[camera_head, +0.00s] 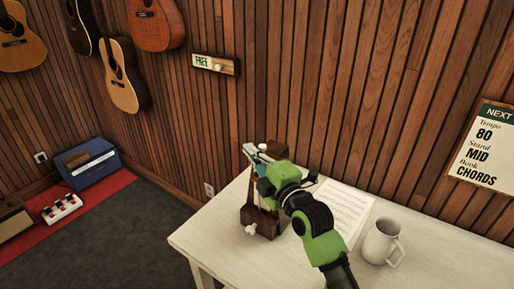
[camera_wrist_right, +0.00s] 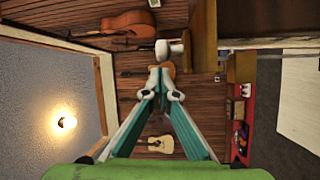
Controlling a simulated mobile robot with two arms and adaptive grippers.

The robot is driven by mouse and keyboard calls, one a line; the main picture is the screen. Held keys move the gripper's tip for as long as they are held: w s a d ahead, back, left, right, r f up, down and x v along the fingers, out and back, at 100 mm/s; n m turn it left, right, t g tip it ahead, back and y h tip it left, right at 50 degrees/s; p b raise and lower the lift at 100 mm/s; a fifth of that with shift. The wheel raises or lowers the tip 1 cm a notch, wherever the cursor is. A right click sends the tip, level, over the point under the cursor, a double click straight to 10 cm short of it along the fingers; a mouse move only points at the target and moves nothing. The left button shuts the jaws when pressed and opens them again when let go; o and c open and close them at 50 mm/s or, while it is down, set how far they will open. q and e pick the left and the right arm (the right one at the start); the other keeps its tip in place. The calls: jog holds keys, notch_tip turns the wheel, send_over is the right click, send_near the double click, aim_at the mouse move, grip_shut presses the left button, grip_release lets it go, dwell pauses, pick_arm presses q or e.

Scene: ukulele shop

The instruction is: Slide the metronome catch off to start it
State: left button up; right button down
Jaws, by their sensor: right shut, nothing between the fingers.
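The brown wooden metronome (camera_head: 252,216) stands on the white table, partly hidden behind my right arm. A pale knob (camera_head: 251,229) sticks out low on its near side. My right gripper (camera_head: 254,156) is at the metronome's top, its teal fingers pointing left and away. In the right wrist view the fingers (camera_wrist_right: 166,84) come together at their white tips, shut with nothing between them. A small white piece (camera_wrist_right: 169,48) shows just beyond the tips, beside a wooden post (camera_wrist_right: 205,65); I cannot tell if it is the catch or if they touch. My left gripper is out of view.
The table (camera_head: 206,243) also holds a sheet of music (camera_head: 345,205) and a white mug (camera_head: 383,243) on the right. A sign (camera_head: 214,64) reading FREE and a NEXT board (camera_head: 486,148) hang on the plank wall. The table's left side is clear.

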jog(key=shift+d, duration=0.85)
jog(key=shift+f, duration=0.1)
jog(key=shift+a, duration=0.1)
